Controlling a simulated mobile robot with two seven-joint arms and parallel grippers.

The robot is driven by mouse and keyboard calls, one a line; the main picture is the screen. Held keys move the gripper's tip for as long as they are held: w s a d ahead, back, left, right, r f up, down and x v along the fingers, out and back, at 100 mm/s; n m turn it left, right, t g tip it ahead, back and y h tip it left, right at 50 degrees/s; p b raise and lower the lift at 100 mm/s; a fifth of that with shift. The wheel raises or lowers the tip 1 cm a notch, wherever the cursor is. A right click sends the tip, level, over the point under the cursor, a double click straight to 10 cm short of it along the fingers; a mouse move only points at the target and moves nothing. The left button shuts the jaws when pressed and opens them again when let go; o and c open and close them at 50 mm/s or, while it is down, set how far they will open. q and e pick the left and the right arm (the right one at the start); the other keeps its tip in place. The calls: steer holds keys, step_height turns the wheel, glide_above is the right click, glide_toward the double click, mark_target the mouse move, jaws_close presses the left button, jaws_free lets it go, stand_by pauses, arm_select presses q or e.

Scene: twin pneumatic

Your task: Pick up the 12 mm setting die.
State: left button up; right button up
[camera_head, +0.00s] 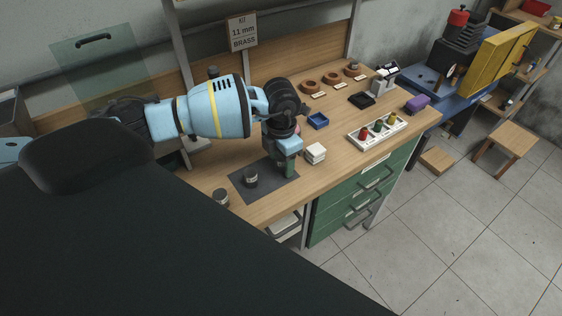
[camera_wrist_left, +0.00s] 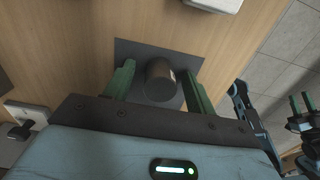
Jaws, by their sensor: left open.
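Two grey metal cylinders stand at the near left of the bench. One cylinder (camera_head: 250,177) is upright on a dark mat (camera_head: 278,188); the other (camera_head: 221,198) is on the wood beside the mat. I cannot read a size on either, so I cannot tell which is the 12 mm setting die. My left gripper (camera_head: 289,170) points down over the mat's far right part. In the left wrist view a dark cylinder (camera_wrist_left: 160,82) shows between my open green fingers (camera_wrist_left: 158,70), with gaps on both sides. My right gripper (camera_wrist_left: 301,102) shows small at that view's right edge, its fingers apart.
A sign (camera_head: 242,32) reads 11 mm BRASS.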

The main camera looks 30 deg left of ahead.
arm_select(q)
jaws_close()
stand_by(0.3)
steer(key=shift+r, duration=0.1)
steer(key=shift+r, duration=0.45)
steer(key=r, duration=0.2)
steer(key=shift+s+d+r, duration=0.2)
steer(key=shift+d+r, duration=0.1)
steer(key=shift+d, duration=0.1)
steer(key=s+d+r, duration=0.1)
steer(key=s+d, duration=0.6)
steer(key=d, duration=0.6)
steer(key=shift+s+d+r+b, duration=0.15)
steer(key=shift+r+b, duration=0.05)
steer(key=shift+b, duration=0.15)
